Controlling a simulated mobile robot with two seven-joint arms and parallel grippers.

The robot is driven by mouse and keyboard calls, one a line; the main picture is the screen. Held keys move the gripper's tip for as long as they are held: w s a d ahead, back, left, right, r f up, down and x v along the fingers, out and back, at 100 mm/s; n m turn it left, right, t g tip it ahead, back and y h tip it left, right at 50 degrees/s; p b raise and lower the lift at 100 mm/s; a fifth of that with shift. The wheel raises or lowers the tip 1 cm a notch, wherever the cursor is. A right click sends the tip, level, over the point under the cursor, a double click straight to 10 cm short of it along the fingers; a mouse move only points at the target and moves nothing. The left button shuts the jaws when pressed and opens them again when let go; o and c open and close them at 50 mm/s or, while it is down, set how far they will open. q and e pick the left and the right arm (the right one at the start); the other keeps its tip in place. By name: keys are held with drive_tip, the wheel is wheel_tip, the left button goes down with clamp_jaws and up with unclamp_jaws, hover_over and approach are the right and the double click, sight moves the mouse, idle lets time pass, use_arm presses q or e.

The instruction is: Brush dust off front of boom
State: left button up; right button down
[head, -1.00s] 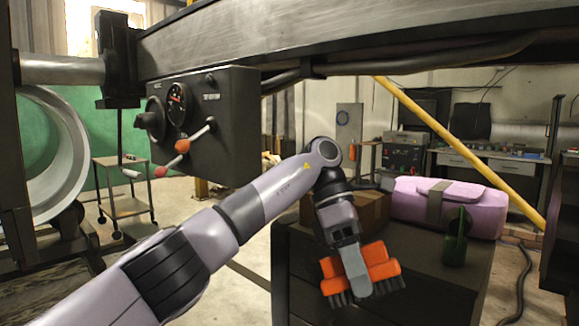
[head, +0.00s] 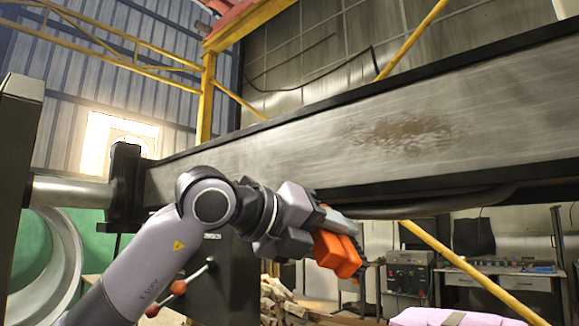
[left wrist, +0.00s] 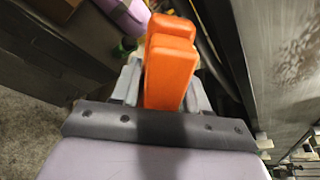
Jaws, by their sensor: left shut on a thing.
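The boom (head: 300,150) is a long grey metal beam crossing the head view. A brown dust patch (head: 405,135) lies on its front face, right of the middle. My left gripper (head: 335,228) is shut on the orange brush (head: 338,252), just below the boom's lower edge in the picture and to the left of the dust. I cannot tell whether the brush touches the boom. In the left wrist view the orange brush (left wrist: 170,65) sits between the fingers; its bristles are hidden there. The boom's grey face (left wrist: 275,50) seems to run along the right side. My right gripper is not in view.
A dark control box (head: 230,270) with levers hangs under the boom at the left. Cables run along the boom's underside. A yellow diagonal brace (head: 470,270) stands behind. A pink bag (head: 455,317) shows at the bottom edge.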

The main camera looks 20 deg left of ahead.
sight(397, 139)
use_arm(q)
drive_tip(key=s+a+r+n+t+y, duration=0.1)
drive_tip(key=s+a+r+t, duration=0.15)
drive_tip(key=r, duration=0.45)
drive_tip(key=s+a+r+n+t+y, duration=0.1)
drive_tip(key=s+a+r+n+t, duration=0.15)
drive_tip(key=r, duration=0.45)
drive_tip(key=shift+m+g, duration=0.4)
drive_tip(key=shift+m, duration=0.05)
drive_tip(key=p+x, duration=0.1)
drive_tip(key=x, duration=0.1)
drive_tip(key=d+p+x, duration=0.1)
drive_tip(key=p+x, duration=0.1)
drive_tip(key=shift+w+d+r, duration=0.1)
drive_tip(key=shift+d, duration=0.05)
drive_tip(key=shift+w+d+p, duration=0.2)
drive_tip(key=shift+w+p, duration=0.25)
drive_tip(key=shift+w, duration=0.15)
drive_tip(key=shift+x, duration=0.95)
